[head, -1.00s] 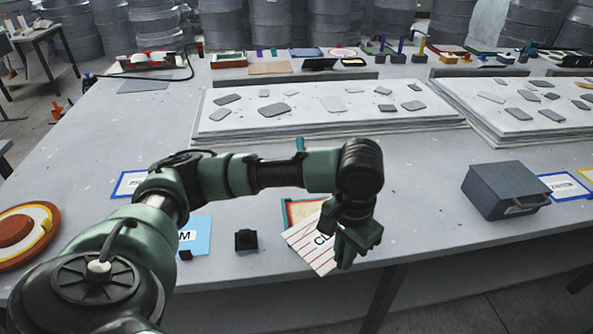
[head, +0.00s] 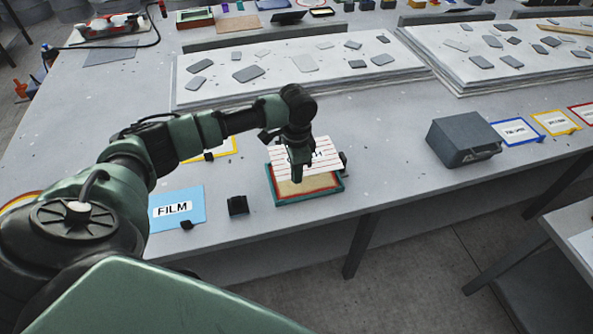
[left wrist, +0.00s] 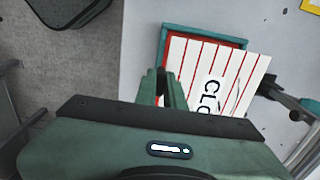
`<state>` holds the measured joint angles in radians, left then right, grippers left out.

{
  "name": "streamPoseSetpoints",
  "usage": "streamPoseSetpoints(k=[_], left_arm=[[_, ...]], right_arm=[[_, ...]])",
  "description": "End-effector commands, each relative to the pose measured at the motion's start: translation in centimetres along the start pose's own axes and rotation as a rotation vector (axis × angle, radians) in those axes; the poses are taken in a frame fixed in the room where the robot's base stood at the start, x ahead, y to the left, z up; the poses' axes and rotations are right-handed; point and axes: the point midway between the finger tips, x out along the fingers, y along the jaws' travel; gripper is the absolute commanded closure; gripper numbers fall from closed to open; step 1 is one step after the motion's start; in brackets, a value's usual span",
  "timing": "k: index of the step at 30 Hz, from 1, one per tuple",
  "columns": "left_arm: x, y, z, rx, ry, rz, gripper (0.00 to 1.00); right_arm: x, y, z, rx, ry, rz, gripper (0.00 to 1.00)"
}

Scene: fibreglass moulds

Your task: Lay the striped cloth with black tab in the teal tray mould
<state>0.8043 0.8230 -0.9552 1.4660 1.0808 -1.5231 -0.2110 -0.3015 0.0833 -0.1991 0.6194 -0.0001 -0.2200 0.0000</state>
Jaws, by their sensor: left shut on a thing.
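The striped cloth (head: 322,165) is white with red stripes and a partly covered label. My left gripper (head: 297,173) is shut on it and holds it over the teal tray mould (head: 312,197). The tray has a teal rim, a red inner border and a tan floor. The cloth hides its back part; its front shows bare. In the left wrist view the cloth (left wrist: 232,80) lies skewed over the tray (left wrist: 205,34), its right corner beyond the rim. The gripper fingers (left wrist: 166,88) are at its left edge. I cannot make out the black tab. My right gripper is out of view.
A black block (head: 238,205) and a blue FILM card (head: 172,212) lie left of the tray. A grey metal box (head: 463,139) stands to the right. A pale slab (head: 300,78) with grey pieces lies behind. The table's front edge is close to the tray.

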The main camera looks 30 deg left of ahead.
Motion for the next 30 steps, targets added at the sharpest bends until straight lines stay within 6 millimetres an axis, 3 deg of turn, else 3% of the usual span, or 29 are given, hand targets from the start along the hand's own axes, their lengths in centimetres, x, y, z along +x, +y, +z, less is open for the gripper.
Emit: streamPoseSetpoints(k=[6,21,30], left_arm=[[-0.3,0.1,0.2,0.000,-0.001,0.002,1.00],[5.3,0.1,0.1,0.000,0.000,0.001,1.00],[6.8,0.0,0.2,-0.001,-0.001,0.001,1.00]], right_arm=[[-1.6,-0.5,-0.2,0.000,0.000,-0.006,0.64],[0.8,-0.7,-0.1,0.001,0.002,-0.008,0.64],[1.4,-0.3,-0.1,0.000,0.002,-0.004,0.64]])
